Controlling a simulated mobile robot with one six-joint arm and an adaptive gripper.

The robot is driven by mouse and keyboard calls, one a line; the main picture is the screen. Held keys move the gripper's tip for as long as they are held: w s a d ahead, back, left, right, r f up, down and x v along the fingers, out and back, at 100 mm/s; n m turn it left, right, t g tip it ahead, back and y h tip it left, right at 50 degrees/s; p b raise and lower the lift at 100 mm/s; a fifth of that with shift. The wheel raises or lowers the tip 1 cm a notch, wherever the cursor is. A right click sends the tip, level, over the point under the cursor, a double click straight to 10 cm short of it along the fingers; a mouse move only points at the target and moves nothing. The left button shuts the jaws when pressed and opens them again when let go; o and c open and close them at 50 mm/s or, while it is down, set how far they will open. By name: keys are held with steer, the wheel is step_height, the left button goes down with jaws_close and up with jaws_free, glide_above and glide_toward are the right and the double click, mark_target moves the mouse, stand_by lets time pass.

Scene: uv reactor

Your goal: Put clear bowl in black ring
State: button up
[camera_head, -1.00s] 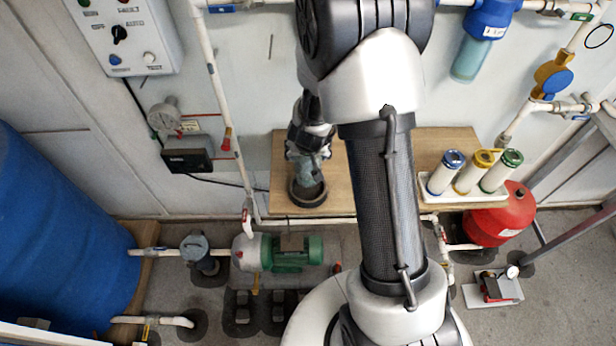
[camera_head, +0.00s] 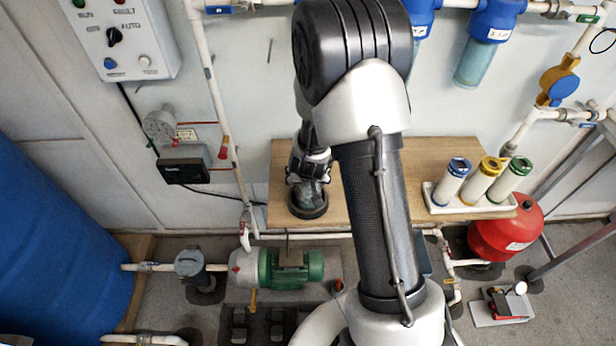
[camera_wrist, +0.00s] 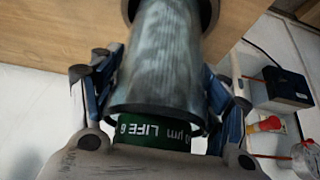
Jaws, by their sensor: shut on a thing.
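The clear bowl (camera_wrist: 160,55) is a see-through cylinder with a green-capped cartridge (camera_wrist: 150,132) inside, lettered "LIFE". My gripper (camera_wrist: 157,88) is shut on the bowl, with one finger on each side of it. The black ring (camera_head: 307,214) lies on the wooden board, and part of it shows in the wrist view (camera_wrist: 212,10). In the head view, the bowl (camera_head: 309,194) stands roughly upright with its lower end within the ring's outline. Whether it rests on the bottom is hidden. My gripper (camera_head: 309,178) is just above the ring.
A white tray (camera_head: 432,200) with blue-, yellow- and green-capped cartridges stands on the board (camera_head: 390,155) at the right. A white pipe (camera_head: 214,100) and a black box (camera_head: 185,170) are on the wall to the left. A green pump (camera_head: 290,270) stands below the board.

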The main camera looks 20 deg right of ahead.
steer(key=o, duration=1.7)
steer(key=shift+f, duration=0.1)
steer(key=s+a+r+n+y+p, duration=0.1)
steer(key=s+a+r+y+p, duration=0.3)
steer(key=r, duration=0.9)
steer(key=s+a+r+n+h+p, duration=0.15)
steer(key=s+a+r, duration=0.45)
steer(key=r, duration=0.6)
steer(key=s+r, duration=0.3)
steer(key=s, duration=0.3)
steer(key=s+r+n, duration=0.1)
steer(key=s+r, duration=0.2)
steer(key=s, duration=0.3)
steer(key=s+r+n+g, duration=0.1)
steer(key=s+r, duration=0.2)
steer(key=s, duration=0.3)
steer(key=shift+a, duration=0.2)
